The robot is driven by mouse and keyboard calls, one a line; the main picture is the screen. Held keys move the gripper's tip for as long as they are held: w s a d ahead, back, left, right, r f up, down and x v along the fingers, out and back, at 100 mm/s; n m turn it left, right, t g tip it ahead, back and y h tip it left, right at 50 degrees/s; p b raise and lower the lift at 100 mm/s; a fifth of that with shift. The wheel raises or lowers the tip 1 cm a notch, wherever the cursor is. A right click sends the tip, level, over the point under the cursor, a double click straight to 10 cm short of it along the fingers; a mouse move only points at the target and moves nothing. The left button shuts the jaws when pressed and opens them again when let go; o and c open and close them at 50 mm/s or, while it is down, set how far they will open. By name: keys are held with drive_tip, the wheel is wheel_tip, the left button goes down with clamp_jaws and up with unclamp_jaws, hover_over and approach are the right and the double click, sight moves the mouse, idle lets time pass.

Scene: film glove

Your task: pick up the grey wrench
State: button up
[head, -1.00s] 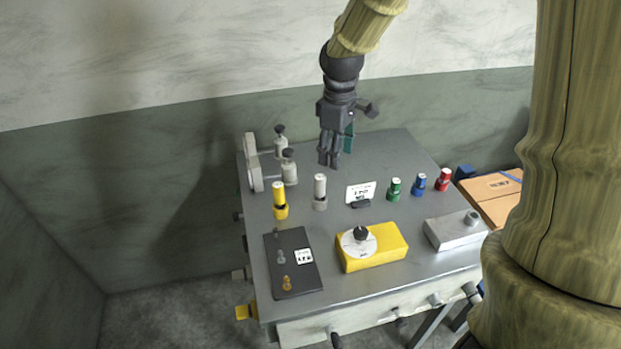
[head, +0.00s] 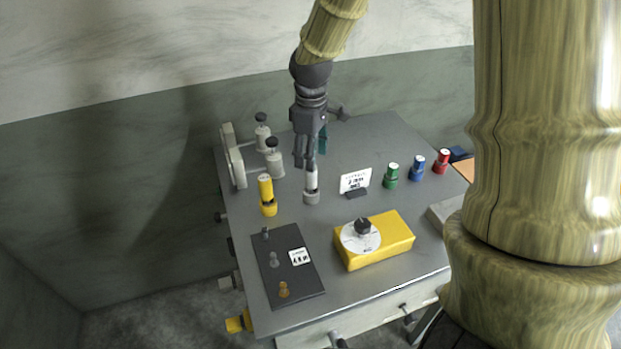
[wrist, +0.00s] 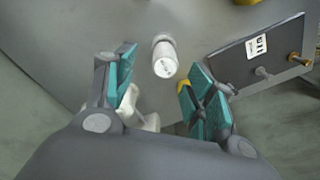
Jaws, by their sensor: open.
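No plain wrench shape shows. The grey piece nearest my gripper is an upright cylinder with a white top (head: 311,190), standing on the table in a grey collar. My gripper (head: 304,164) hangs over the table, its fingers partly in front of the cylinder's left and upper side in the head view. In the wrist view the same grey cylinder (wrist: 164,60) appears between and ahead of the two teal-padded fingertips (wrist: 162,66). The fingers are apart, with nothing between the pads.
A yellow cylinder (head: 267,193) stands close left of the grey one. Green (head: 391,175), blue (head: 417,165) and red (head: 442,161) cylinders stand right, past a label stand (head: 355,181). Two grey knobbed fixtures (head: 274,161) are behind. The dark board (head: 285,270) and yellow box (head: 378,242) lie in front.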

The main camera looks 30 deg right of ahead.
sight(311, 179)
wheel_tip(311, 179, down, 3)
drive_tip(key=shift+w+r, duration=0.1)
drive_tip(key=shift+w, duration=0.05)
drive_tip(key=shift+s+a+f+p, duration=0.1)
drive_tip(key=shift+s+f+p, duration=0.15)
drive_tip(key=shift+f+p, duration=0.45)
drive_tip(key=shift+s+f+p, duration=0.15)
drive_tip(key=shift+f+p, duration=0.3)
drive_tip(key=shift+f, duration=1.6)
drive_tip(key=shift+a, duration=0.1)
drive_tip(key=shift+c, duration=0.2)
drive_tip(key=c, duration=1.1)
drive_tip(key=shift+c, duration=0.2)
drive_tip(key=shift+r+b, duration=1.1)
drive_tip(key=shift+r, duration=3.95)
